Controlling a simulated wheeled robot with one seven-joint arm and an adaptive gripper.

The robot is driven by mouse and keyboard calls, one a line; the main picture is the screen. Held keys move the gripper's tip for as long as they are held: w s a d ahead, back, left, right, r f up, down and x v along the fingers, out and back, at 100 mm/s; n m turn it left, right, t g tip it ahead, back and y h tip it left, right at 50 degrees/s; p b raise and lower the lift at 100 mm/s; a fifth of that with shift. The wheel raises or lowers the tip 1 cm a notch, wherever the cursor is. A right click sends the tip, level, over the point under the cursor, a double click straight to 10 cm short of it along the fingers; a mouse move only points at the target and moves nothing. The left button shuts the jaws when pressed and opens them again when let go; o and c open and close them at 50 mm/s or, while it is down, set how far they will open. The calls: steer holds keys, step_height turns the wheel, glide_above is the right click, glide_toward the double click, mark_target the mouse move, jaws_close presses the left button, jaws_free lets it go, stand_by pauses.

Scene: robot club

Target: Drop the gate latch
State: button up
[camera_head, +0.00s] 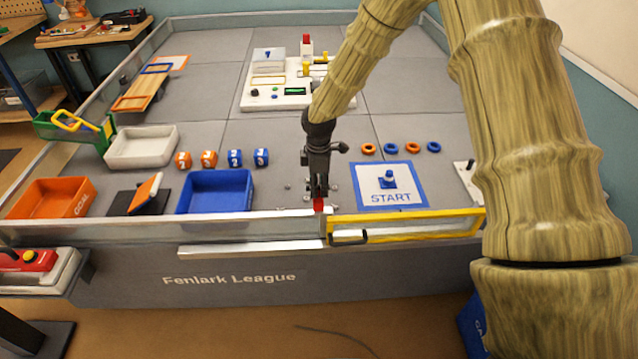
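The gate (440,230) is a yellow-framed panel at the front wall of the play field, right of the middle. It stands in line with the wall and looks closed. A small red piece (319,204), which seems to be the latch handle, shows at the gate's left end by the wall post. A black bar with a pale edge (349,237) sits low at the same end of the gate. My gripper (318,195) points down right above the red piece, with its tips at or very close to it. Its fingers are small and dark, so I cannot tell whether they grip it.
A blue bin (216,190) stands left of my gripper, behind the front wall. A START mat (400,198) with a blue piece (387,179) lies behind the gate. Small rings (391,148) lie farther back. My arm covers much of the right side.

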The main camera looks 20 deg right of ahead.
jaws_close()
